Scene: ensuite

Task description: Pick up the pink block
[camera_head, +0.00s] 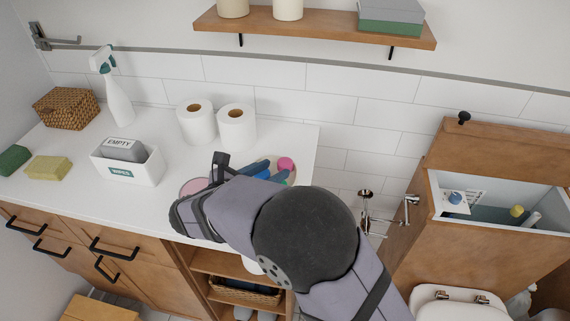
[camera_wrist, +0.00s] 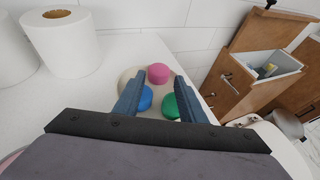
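The pink block (camera_head: 286,163) is a rounded pink piece on a round beige plate at the right end of the white counter. In the wrist view the pink block (camera_wrist: 158,73) lies at the far side of the plate (camera_wrist: 127,77), beyond a blue piece (camera_wrist: 145,99) and a green piece (camera_wrist: 169,106). My gripper (camera_wrist: 160,79) is open, its two blue fingers apart on either side of the blue and green pieces. Nothing is seen held. In the head view my gripper (camera_head: 273,170) reaches over the plate, and my arm hides part of it.
Two paper rolls (camera_head: 236,127) stand behind my gripper, near the tiled wall. A white box (camera_head: 128,169), spray bottle (camera_head: 116,100), basket (camera_head: 66,108) and sponge (camera_head: 48,168) stand left. A wooden cabinet with an open top (camera_head: 475,238) is right, beyond the counter's edge.

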